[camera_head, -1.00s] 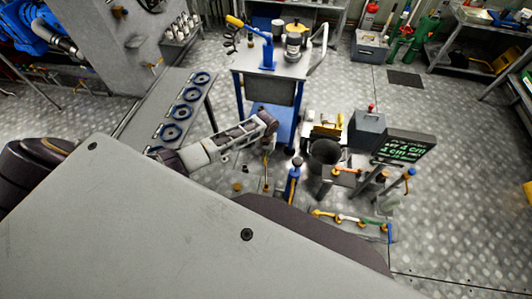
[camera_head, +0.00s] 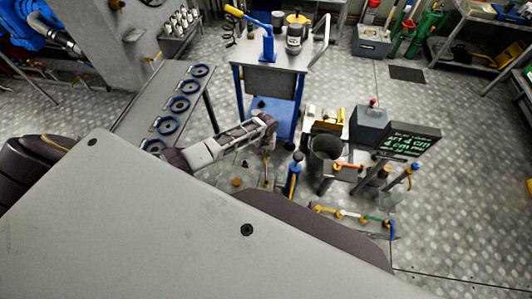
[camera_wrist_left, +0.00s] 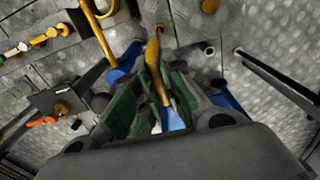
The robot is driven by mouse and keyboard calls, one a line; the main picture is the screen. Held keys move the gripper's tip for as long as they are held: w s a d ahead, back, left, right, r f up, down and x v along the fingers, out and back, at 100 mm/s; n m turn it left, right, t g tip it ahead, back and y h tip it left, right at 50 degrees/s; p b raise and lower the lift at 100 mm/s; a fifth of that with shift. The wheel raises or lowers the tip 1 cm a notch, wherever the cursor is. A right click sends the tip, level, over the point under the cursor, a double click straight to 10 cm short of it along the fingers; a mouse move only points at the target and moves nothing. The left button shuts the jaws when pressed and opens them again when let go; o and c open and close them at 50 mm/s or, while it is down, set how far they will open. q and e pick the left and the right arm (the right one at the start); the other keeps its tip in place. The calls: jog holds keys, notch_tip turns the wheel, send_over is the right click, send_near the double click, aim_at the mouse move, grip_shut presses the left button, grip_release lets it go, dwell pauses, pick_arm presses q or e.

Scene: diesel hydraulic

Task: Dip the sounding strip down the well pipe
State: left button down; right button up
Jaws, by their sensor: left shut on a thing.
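My left gripper (camera_head: 268,122) reaches in over the floor gear beside the blue bench. In the left wrist view its green-padded fingers (camera_wrist_left: 152,100) are shut on a yellow-orange strip (camera_wrist_left: 153,62), the sounding strip as far as I can tell. The strip points away from the fingers toward the floor plates, with a blue part (camera_wrist_left: 172,118) between the pads. A short grey pipe with a dark open mouth (camera_wrist_left: 208,47), likely the well pipe, stands to the right of the strip. The strip looks apart from that mouth. My right gripper is not in view.
A blue post (camera_head: 293,175) stands close right of the gripper. A bench with round discs (camera_head: 180,104) lies to the left.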

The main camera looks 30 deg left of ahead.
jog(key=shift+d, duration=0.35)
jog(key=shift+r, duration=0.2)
pick_arm(q)
jog(key=shift+p, duration=0.3)
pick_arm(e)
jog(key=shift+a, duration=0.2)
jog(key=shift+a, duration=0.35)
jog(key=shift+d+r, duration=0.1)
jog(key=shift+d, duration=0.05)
pick_arm(q)
jog(key=shift+p, duration=0.3)
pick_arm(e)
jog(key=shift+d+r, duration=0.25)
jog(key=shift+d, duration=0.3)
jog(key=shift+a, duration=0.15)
